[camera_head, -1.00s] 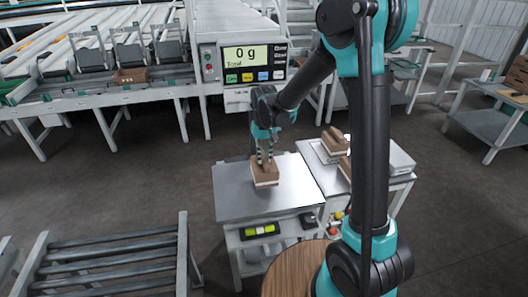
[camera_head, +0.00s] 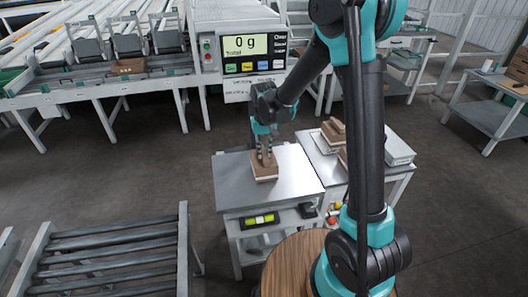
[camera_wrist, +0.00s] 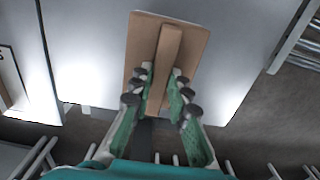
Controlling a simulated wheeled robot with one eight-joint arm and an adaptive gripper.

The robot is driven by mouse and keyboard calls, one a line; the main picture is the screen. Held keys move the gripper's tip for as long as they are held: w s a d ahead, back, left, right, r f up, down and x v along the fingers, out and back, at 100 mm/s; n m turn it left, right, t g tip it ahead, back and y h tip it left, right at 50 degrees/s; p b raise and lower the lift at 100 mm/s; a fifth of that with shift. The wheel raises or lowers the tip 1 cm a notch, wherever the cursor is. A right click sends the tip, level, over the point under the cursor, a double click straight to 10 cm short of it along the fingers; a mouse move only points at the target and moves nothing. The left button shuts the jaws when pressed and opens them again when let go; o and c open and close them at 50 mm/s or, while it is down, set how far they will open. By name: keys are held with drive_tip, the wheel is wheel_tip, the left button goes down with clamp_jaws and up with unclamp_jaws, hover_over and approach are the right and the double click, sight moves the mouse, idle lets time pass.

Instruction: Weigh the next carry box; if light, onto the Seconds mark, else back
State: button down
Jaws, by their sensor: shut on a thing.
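A brown carry box (camera_head: 264,172) with a raised central handle is at the middle of the steel scale plate (camera_head: 233,192). My gripper (camera_head: 265,157) points down over it and is shut on its handle; in the wrist view the fingers (camera_wrist: 160,95) lie on both sides of the handle of the carry box (camera_wrist: 190,48). I cannot tell whether the box touches the plate. The scale display (camera_head: 246,46) reads 0 g. More carry boxes (camera_head: 333,132) stand on the side table at the right, partly hidden by my arm. No Seconds mark can be made out.
The side table (camera_head: 396,168) adjoins the scale on the right. A roller conveyor (camera_head: 110,262) stands at the lower left, and a sorting line (camera_head: 95,85) runs along the back. A round wooden top (camera_head: 290,265) is near my arm's base. The plate around the box is bare.

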drive_tip(key=shift+f, duration=0.25)
drive_tip(key=c, duration=1.4)
unclamp_jaws()
drive_tip(key=c, duration=0.3)
drive_tip(key=shift+r, duration=0.1)
drive_tip(key=shift+r, duration=3.4)
